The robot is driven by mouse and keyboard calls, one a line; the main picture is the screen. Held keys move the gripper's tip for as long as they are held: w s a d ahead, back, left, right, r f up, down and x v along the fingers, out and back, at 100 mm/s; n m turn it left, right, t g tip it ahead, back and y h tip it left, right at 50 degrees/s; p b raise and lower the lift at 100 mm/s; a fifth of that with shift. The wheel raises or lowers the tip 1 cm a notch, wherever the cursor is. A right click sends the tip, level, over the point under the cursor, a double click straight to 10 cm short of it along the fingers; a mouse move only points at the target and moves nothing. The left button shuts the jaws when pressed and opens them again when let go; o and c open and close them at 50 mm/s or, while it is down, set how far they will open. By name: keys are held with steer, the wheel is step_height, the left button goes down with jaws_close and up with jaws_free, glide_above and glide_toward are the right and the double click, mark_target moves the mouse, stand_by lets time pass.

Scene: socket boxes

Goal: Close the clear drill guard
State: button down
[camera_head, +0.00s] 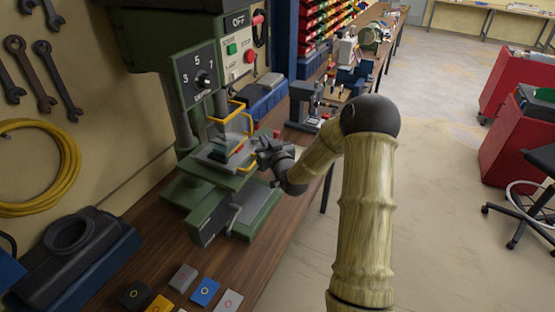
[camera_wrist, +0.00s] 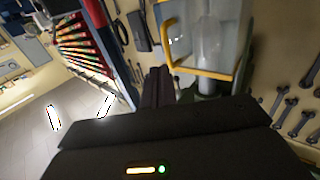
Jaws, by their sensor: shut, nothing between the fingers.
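The green drill press (camera_head: 196,88) stands on the bench against the wall. Its clear guard has a yellow frame (camera_head: 249,122) and sits around the chuck area above the work table. My gripper (camera_head: 261,150) is beside the guard, on its right, with its fingers pointing toward the press. In the wrist view the clear guard with its yellow frame (camera_wrist: 203,73) is just right of my fingers (camera_wrist: 158,74), which are together and empty. I cannot tell whether they touch the frame. The guard's exact swing angle is hard to tell.
A dark machine (camera_head: 75,258) and several small coloured blocks (camera_head: 205,291) lie on the near bench. A blue box (camera_head: 262,98) and a small grey machine (camera_head: 305,104) stand beyond the press. Wrenches (camera_head: 42,80) hang on the wall.

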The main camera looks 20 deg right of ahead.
steer(key=s+d+b, duration=0.1)
steer(key=s+b, duration=0.2)
steer(key=s, duration=0.4)
steer(key=shift+d, duration=0.1)
steer(key=s+a+f+n+g, duration=0.1)
steer(key=s+a+f+g, duration=0.4)
steer(key=s+a+g, duration=0.35)
steer(key=s+g, duration=0.2)
steer(key=s, duration=0.6)
steer(key=s+a+m+g+h, duration=0.1)
steer(key=s+g, duration=0.3)
steer(key=s, duration=0.6)
steer(key=shift+a+f+m+g, duration=0.3)
steer(key=shift+a+f+g, duration=0.05)
steer(key=shift+a+f, duration=0.1)
